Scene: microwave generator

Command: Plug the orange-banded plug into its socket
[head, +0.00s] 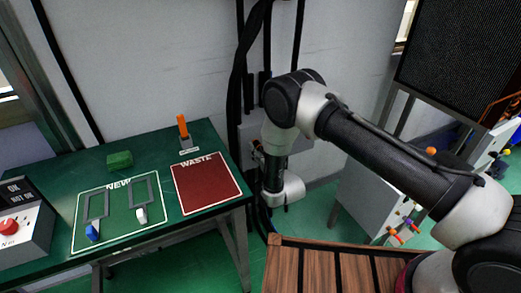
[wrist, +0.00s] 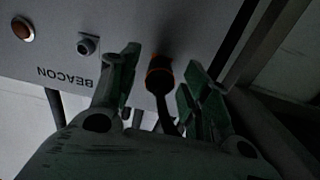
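In the wrist view, the orange-banded plug (wrist: 158,77) is black with an orange ring, and its dark cable runs down from it. It sits at the lower edge of a grey panel (wrist: 180,25); I cannot tell whether it is seated in a socket. My gripper (wrist: 161,62) has its green fingers apart on either side of the plug, with gaps visible. In the head view, my gripper's fingers and this plug are hidden or too small to make out near the wall box (head: 250,130).
In the head view, a green table (head: 130,165) holds a red WASTE mat (head: 205,185) and a NEW mat. A cabinet (head: 370,200) stands at right, below my arm.

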